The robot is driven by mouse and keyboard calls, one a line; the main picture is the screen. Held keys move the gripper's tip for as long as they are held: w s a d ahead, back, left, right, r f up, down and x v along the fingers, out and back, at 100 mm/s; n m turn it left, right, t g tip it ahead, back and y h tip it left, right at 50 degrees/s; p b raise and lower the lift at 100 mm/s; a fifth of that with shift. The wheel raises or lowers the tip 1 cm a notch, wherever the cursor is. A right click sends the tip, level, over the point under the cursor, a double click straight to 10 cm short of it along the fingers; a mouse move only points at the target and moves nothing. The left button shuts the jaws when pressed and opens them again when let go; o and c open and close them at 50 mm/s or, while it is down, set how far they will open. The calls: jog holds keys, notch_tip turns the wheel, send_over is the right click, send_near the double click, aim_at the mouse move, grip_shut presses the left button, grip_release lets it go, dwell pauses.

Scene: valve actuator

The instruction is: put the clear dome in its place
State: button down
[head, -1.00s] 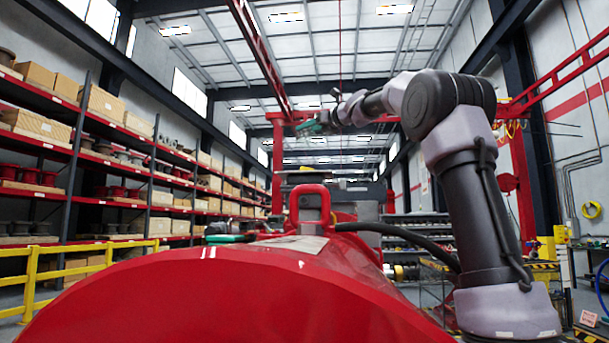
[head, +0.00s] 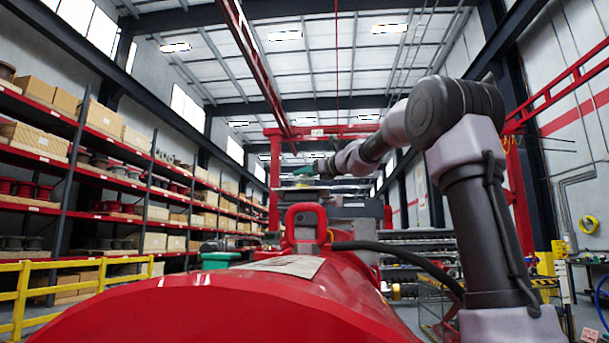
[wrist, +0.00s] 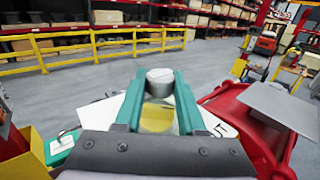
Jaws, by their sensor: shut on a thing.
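My gripper shows in the wrist view (wrist: 160,80) with two teal fingers closed on a pale grey, round-topped piece (wrist: 160,76). I take this piece to be the clear dome; its see-through wall is hard to make out. A yellow round patch (wrist: 157,118) shows between the fingers, nearer the palm; I cannot tell whether it is inside the dome or below it. In the head view my gripper (head: 306,171) is small and far off, above and beyond the red body (head: 250,305); the held piece is too small to tell there. The dome's seat is not clearly seen.
A red lifting lug (head: 306,222) stands on the red body, with a black hose (head: 400,252) beside it. A teal block (head: 220,259) is left of the lug. Yellow railing (head: 70,288) and loaded shelves line the left. Open floor (wrist: 225,65) shows in the wrist view.

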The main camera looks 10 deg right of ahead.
jog(key=shift+f, duration=0.1)
jog(key=c, duration=0.5)
grip_release()
jog(key=shift+s+d, duration=0.1)
jog(key=v, duration=1.1)
jog(key=shift+s+d, duration=0.2)
jog(key=shift+s, duration=0.15)
